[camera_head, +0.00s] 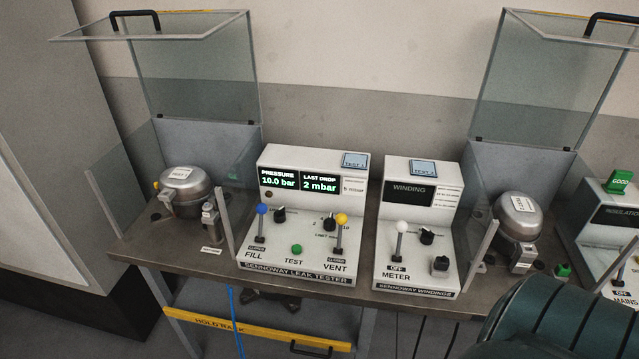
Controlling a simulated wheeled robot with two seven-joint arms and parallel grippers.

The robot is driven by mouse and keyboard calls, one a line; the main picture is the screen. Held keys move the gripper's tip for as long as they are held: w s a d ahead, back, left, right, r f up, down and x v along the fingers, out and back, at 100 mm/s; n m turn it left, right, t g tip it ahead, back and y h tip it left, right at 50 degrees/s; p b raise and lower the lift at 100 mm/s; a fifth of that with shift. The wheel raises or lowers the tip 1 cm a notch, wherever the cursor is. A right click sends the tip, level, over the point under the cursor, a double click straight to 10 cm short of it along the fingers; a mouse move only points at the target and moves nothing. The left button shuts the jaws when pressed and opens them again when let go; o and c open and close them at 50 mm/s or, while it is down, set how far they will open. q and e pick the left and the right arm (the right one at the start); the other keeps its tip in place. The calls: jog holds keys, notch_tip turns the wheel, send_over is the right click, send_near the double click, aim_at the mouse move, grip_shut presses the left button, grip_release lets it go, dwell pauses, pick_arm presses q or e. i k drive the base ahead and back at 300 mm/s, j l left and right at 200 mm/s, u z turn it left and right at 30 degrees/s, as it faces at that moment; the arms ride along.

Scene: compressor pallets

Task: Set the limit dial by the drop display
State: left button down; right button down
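The Sennoway leak tester (300,266) stands on the bench in the middle of the view. Its drop display (319,184) reads LAST DROP 2 mbar, and the pressure display (279,179) beside it reads 10.0 bar. The limit dial (329,224) is a small black knob on the sloped panel, just left of the yellow-knobbed VENT lever (340,233). The lever hides part of its scale. The dial's exact setting is too small to tell. Neither gripper is in view.
A black knob (280,215), blue-knobbed FILL lever (261,223) and green TEST button (296,249) share the panel. The windings tester (413,274) stands to the right. Compressors (186,187) (517,214) sit under raised clear lids. A dark teal rounded shape covers the lower right.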

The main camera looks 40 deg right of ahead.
aim_at(329, 224)
jog(key=z, duration=1.3)
